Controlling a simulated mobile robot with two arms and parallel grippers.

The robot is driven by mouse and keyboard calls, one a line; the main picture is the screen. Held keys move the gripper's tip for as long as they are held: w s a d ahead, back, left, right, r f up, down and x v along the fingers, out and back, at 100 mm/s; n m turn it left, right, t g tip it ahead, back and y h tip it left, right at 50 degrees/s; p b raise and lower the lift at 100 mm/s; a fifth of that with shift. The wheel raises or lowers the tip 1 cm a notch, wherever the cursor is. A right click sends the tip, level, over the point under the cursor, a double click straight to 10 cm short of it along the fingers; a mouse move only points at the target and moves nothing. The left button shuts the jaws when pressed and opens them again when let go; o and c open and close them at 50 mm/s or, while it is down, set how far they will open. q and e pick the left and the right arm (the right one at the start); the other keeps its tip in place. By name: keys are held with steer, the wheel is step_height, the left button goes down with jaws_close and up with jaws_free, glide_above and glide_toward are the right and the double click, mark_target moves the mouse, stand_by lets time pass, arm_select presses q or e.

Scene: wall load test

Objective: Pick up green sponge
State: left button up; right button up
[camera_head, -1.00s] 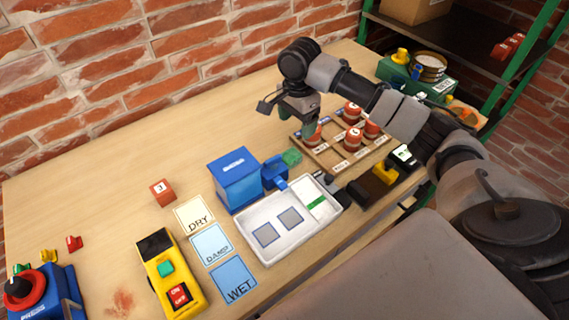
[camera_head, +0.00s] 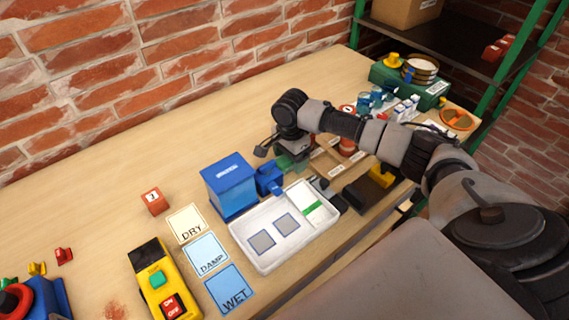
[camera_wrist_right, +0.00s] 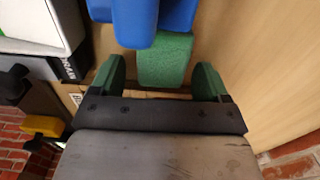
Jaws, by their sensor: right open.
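The green sponge (camera_wrist_right: 165,62) shows in the right wrist view between the two green fingertips of my right gripper (camera_wrist_right: 162,80). The fingers are apart, with one on each side of it, and no grip shows. A blue part overlaps the sponge's upper left in that view. In the head view my right gripper (camera_head: 292,158) is low over the table, just right of the blue box (camera_head: 230,186). There the sponge cannot be told apart from the green fingers. My left gripper is in no view.
A blue clamp-like piece (camera_head: 269,179) is close beside the gripper. A white tray (camera_head: 260,262) lies in front, and a wooden rack (camera_head: 329,164) with red-topped pieces stands to the right. The table behind the blue box is clear.

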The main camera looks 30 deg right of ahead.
steer(key=shift+f, duration=0.2)
steer(key=c, duration=1)
steer(key=shift+r, duration=0.2)
steer(key=shift+r, duration=0.3)
step_height(320, 180, up, 4)
steer(key=shift+s+f, duration=0.1)
steer(key=shift+f, duration=0.15)
steer(key=s+d+r, duration=0.1)
steer(key=s+r, duration=0.1)
steer(key=s, duration=0.1)
steer(key=s+d+r, duration=0.1)
steer(key=s+r, duration=0.1)
steer(key=s, duration=0.2)
steer(key=s+d+r, duration=0.1)
steer(key=s+r, duration=0.1)
steer(key=s, duration=0.2)
steer(key=shift+d+r, duration=0.25)
steer(key=shift+r, duration=0.05)
